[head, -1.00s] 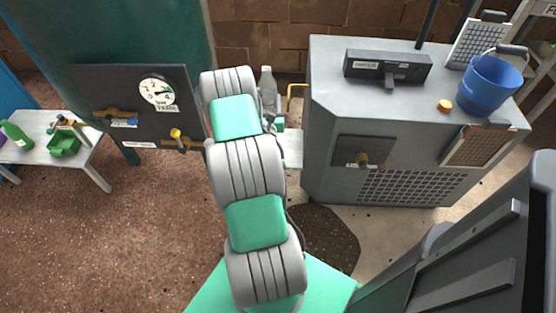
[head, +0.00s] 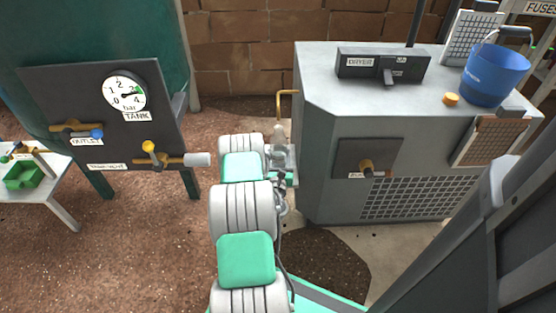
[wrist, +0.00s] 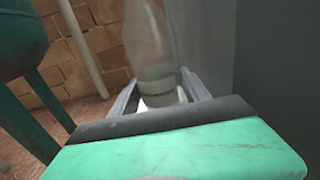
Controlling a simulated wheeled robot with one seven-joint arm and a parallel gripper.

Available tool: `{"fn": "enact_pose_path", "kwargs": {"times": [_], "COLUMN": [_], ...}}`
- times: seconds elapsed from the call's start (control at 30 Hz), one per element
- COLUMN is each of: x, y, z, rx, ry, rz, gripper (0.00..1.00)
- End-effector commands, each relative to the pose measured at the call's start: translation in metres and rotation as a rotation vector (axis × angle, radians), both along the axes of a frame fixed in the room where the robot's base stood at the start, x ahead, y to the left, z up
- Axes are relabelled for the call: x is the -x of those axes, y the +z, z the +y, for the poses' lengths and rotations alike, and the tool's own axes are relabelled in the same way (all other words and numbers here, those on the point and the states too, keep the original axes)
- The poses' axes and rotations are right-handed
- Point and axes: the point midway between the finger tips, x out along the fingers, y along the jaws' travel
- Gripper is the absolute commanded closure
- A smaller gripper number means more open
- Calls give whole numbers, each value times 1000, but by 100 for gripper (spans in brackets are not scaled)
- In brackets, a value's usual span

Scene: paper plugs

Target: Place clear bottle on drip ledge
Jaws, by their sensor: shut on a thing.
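The clear bottle (head: 279,133) is upright beside the left side of the grey dryer cabinet (head: 345,150). In the wrist view the bottle (wrist: 150,45) stands between the two grey fingers of my gripper (wrist: 160,95), which are shut on its lower part. In the head view my gripper (head: 280,160) is partly hidden behind my arm. The drip ledge (head: 293,165) is a small pale shelf on the cabinet's left side, mostly covered by my gripper and bottle. I cannot tell whether the bottle's base touches it.
A bent yellow pipe (head: 287,93) comes out of the cabinet just behind the bottle. A dark tank panel (head: 75,120) with a gauge and valves stands at left, with a grey-ended outlet (head: 198,160) pointing toward my arm. A blue bucket (head: 493,75) sits on the cabinet.

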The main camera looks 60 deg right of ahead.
Motion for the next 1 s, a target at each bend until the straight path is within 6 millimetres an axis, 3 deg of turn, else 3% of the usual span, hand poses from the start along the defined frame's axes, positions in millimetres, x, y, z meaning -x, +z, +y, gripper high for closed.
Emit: {"fn": "enact_pose_path", "kwargs": {"times": [0.27,0.3,0.53,0.83,1.0], "x": [-1,-1,-2,-2,2], "y": [-2,-1,-1,5,0], "z": [0,0,1,0,10], "rx": [1,1,1,1,-1], "ry": [2,2,3,3,3], "rz": [0,0,0,0,1], "gripper": [78,43,24,23,23]}}
